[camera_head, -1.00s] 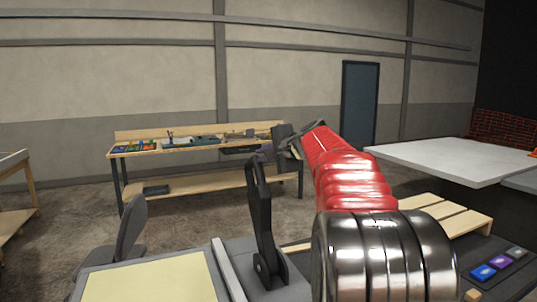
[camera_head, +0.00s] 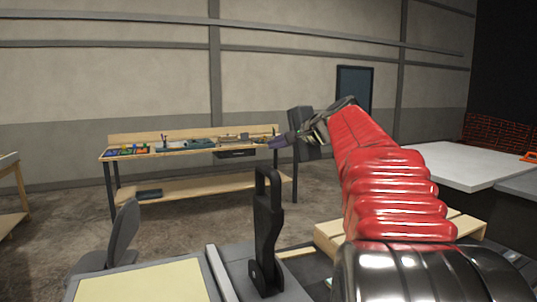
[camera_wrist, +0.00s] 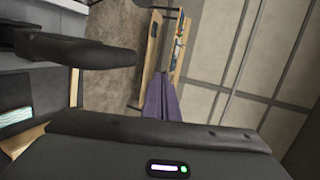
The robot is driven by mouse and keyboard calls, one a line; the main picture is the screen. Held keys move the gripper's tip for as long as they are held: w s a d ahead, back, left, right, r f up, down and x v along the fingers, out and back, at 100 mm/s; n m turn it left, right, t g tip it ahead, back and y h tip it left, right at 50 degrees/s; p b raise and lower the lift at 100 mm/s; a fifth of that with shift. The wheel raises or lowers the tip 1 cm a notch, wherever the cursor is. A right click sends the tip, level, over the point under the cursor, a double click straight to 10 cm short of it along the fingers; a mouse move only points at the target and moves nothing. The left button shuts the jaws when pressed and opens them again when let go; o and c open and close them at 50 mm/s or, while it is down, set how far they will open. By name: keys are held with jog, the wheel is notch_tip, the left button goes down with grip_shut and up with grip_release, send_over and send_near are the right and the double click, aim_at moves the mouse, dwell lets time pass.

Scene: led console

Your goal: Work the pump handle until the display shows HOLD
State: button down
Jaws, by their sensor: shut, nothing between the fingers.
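The black pump handle (camera_head: 267,225) stands nearly upright on its base at the front of the head view. In the wrist view, a dark bar (camera_wrist: 80,50) left of the fingers looks like this handle. My gripper (camera_head: 281,140) is above and slightly right of the handle in the head view. Its purple fingers (camera_wrist: 160,98) are shut and empty, apart from the bar in the wrist view. My red arm reaches in from the right. I cannot make out a display reading HOLD in either view.
A pale yellow panel (camera_head: 145,282) lies left of the handle, with a grey chair-like shape (camera_head: 123,235) beyond it. A wooden workbench (camera_head: 160,187) with small items stands by the wall. A white table (camera_head: 465,165) is at the right. Open floor lies between.

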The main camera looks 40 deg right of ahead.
jog(key=shift+s+r, duration=0.95)
jog(key=shift+s, duration=0.1)
dwell(1.5)
